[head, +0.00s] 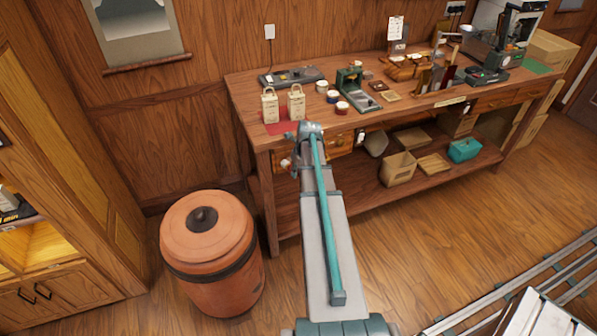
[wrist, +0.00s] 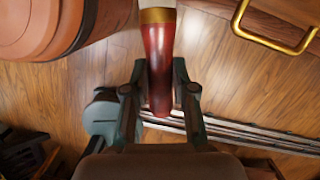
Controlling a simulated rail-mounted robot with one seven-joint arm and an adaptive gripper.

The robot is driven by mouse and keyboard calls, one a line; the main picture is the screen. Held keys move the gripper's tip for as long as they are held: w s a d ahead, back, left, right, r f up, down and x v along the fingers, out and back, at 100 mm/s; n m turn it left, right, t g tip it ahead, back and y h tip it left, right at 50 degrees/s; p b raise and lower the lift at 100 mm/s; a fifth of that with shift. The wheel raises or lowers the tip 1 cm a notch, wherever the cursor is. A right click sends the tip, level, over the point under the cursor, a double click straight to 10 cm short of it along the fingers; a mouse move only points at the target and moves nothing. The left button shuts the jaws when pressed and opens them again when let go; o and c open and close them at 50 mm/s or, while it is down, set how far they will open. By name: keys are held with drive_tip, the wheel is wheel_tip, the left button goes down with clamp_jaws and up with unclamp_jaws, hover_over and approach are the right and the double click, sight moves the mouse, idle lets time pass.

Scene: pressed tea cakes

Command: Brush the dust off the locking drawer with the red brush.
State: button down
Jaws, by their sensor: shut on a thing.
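My gripper (wrist: 159,84) is shut on the red brush (wrist: 158,50) in the wrist view. The brush has a glossy dark red handle, a gold band and pale bristles that run out of the top edge. A wooden drawer with a brass handle (wrist: 278,30) shows at the upper right there, beside the brush and apart from it. In the head view a drawer front (head: 340,143) sits under the left end of the workbench, partly behind my arm. My gripper is just left of it, mostly hidden by the arm. I cannot make out dust or a lock.
A lidded terracotta bin (head: 212,250) stands on the floor left of my arm. The workbench (head: 245,90) carries two pale bags (head: 296,103), a green press (head: 352,85) and several small pots.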

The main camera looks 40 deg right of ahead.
drive_tip(key=shift+d, duration=0.15)
drive_tip(key=s+d+p, duration=0.1)
drive_tip(key=s+d, duration=0.1)
drive_tip(key=d, duration=0.4)
drive_tip(key=shift+s+d, duration=0.2)
drive_tip(key=shift+d, duration=0.2)
drive_tip(key=shift+a, duration=0.1)
drive_tip(key=shift+w+a+p, duration=0.15)
drive_tip(key=shift+w+a, duration=0.3)
drive_tip(key=shift+a, duration=0.7)
drive_tip(key=shift+w+a+p, duration=0.2)
drive_tip(key=shift+w+a, duration=0.2)
drive_tip(key=shift+a, duration=0.7)
drive_tip(key=shift+w+a+p, duration=0.15)
drive_tip(key=shift+w+a, duration=0.3)
drive_tip(key=shift+a, duration=0.7)
drive_tip(key=shift+s, duration=0.1)
